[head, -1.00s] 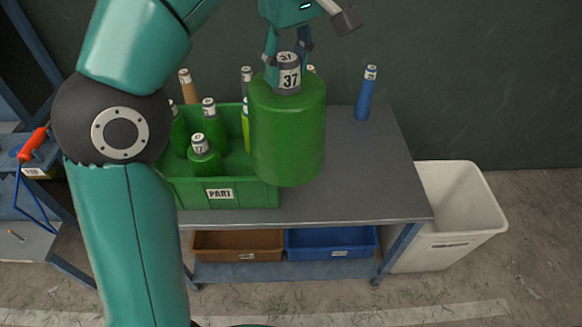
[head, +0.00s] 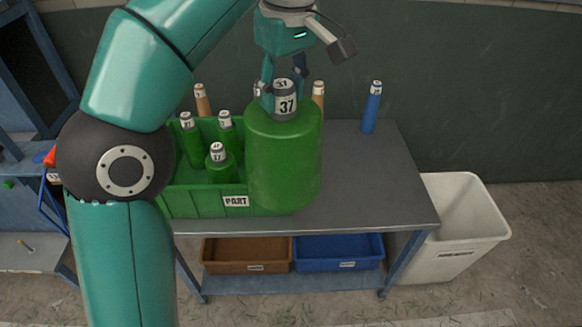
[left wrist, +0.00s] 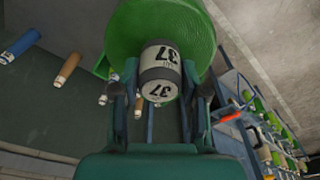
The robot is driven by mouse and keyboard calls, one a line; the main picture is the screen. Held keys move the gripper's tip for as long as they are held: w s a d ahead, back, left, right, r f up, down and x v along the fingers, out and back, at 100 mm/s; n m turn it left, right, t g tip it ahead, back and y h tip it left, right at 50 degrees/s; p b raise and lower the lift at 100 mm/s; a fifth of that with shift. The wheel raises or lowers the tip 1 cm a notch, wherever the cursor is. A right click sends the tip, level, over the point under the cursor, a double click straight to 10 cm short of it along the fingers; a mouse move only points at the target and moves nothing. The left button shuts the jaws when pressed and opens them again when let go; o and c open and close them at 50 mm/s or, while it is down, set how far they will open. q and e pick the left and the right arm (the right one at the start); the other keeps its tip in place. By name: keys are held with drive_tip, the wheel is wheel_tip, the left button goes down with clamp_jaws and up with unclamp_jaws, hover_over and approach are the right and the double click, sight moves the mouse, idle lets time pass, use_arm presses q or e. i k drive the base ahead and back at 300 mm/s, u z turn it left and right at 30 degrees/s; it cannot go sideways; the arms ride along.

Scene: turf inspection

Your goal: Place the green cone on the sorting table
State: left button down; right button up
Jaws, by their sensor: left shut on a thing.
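The green cone (head: 284,165) is a large green body, here looking like a rounded cylinder, with a grey neck marked 37. My left gripper (head: 284,84) is shut on that neck from above and holds the cone upright. In the left wrist view the neck (left wrist: 160,72) sits between the fingers, with the green body (left wrist: 165,28) beyond. In the head view the cone covers part of the sorting table (head: 380,190) and the crate's right end. I cannot tell whether its base touches the tabletop. My right gripper is not in view.
A green crate (head: 185,204) labelled PART holds several small green pieces at the table's left. A blue piece (head: 371,108) and orange pieces (head: 318,93) stand at the back. The tabletop's right side is clear. A white bin (head: 470,215) stands right of the table.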

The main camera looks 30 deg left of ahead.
sight(359, 183)
drive_tip(key=i, duration=0.85)
drive_tip(key=z, duration=0.05)
